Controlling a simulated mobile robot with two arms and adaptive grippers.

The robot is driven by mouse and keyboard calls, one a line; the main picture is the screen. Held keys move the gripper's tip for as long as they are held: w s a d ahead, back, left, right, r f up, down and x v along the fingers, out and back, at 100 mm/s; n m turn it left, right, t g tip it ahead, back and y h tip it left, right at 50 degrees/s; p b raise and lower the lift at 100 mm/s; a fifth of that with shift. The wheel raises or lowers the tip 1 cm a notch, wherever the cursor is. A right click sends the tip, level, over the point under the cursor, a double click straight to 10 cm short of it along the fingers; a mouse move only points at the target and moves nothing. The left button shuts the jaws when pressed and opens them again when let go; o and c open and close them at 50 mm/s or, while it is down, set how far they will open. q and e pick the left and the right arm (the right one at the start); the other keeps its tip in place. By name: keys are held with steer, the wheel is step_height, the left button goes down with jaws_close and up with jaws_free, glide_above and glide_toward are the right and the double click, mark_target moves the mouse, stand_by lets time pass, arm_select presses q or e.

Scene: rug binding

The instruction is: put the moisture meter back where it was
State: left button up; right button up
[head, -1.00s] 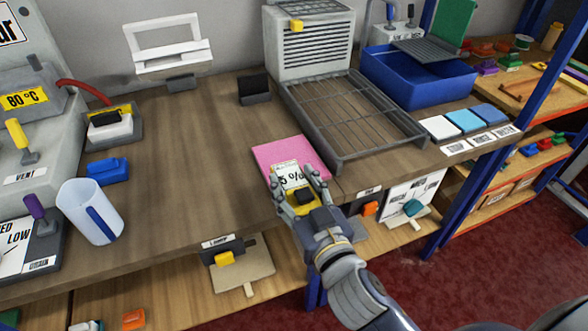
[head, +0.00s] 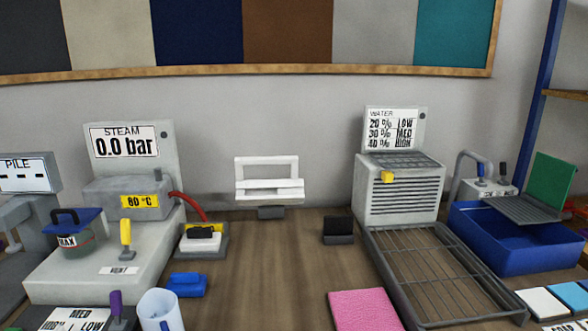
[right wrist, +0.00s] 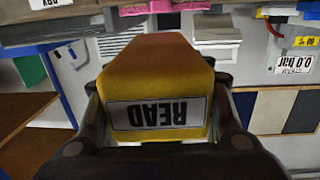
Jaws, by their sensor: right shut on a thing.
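The moisture meter (right wrist: 160,75) is a yellow block with a white label marked READ, upside down in the right wrist view. My right gripper (right wrist: 158,108) is shut on it, with a dark finger on each side. The pink rug sample (head: 364,310) lies on the bench at the bottom of the head view, and a strip of pink also shows beyond the meter in the right wrist view. The meter's display is hidden. Neither gripper shows in the head view.
A small black stand (head: 338,230) is on the bench left of the wire rack (head: 432,275). A blue bin (head: 515,245) stands at right. The steam unit (head: 110,240) and a blue block (head: 187,285) are at left. The middle of the wooden bench (head: 265,270) is clear.

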steer(key=shift+s+f, duration=0.2)
steer(key=shift+s, duration=0.55)
steer(key=shift+s+f, duration=0.15)
steer(key=shift+s, duration=0.6)
steer(key=shift+r, duration=0.1)
